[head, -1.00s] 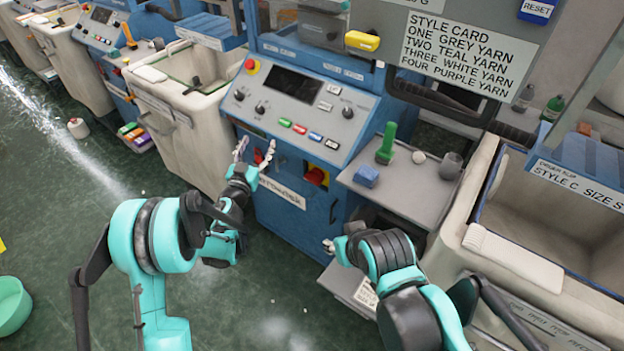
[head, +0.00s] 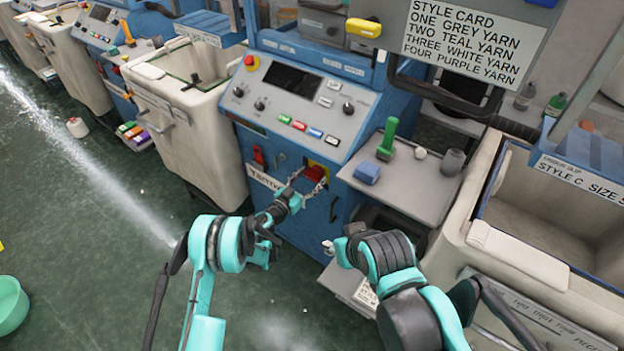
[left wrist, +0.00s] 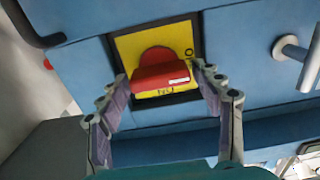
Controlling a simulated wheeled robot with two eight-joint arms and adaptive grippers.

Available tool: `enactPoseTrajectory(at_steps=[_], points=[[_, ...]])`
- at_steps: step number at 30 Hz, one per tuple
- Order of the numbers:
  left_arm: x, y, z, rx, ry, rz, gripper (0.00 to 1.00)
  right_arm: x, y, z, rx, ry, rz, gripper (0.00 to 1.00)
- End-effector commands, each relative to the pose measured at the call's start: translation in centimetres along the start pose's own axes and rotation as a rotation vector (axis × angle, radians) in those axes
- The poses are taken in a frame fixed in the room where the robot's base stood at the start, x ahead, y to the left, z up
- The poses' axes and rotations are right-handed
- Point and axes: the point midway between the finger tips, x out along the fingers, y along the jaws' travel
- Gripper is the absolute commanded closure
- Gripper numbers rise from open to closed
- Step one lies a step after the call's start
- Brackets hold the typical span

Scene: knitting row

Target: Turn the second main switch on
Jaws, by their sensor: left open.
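A red rotary switch (head: 314,172) on a yellow plate sits on the front of the blue machine, below its control panel. In the left wrist view the red knob (left wrist: 160,72) has a white mark at its right end. Upside-down "ON" lettering shows below it and a small "O" at the plate's upper right. My left gripper (head: 306,182) is open in front of the switch. In the left wrist view its two fingers (left wrist: 161,80) stand either side of the knob; contact is unclear. My right gripper (head: 329,247) hangs low before the machine, its jaws too small to read.
Another red switch (head: 258,156) is further left on the same front. A metal handle (left wrist: 292,51) juts out beside the yellow plate. A grey shelf (head: 420,175) with a green tool and blue block is to the right. Cream bins (head: 197,130) flank the machine.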

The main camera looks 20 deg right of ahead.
Motion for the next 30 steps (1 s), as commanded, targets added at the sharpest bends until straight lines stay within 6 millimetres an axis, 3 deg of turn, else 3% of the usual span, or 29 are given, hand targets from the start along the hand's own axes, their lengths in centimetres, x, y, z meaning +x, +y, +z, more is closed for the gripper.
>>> enactPoseTrajectory(at_steps=[10, 15, 30], points=[[0.7, 0.0, -0.1, 0.0, 0.0, -0.001, 0.34, 0.14, 0.0, 0.09, 0.0, 0.0, 0.0, 0.6], [0.68, -0.01, -0.1, 0.0, 0.0, -0.001, 0.72, 0.14, 0.0, 0.09, 0.0, 0.0, 0.0, 0.6], [0.68, 0.04, -0.09, 0.106, 0.0, -0.001, 0.72, 0.14, 0.0, 0.09, 0.0, 0.0, 0.0, 0.6]])
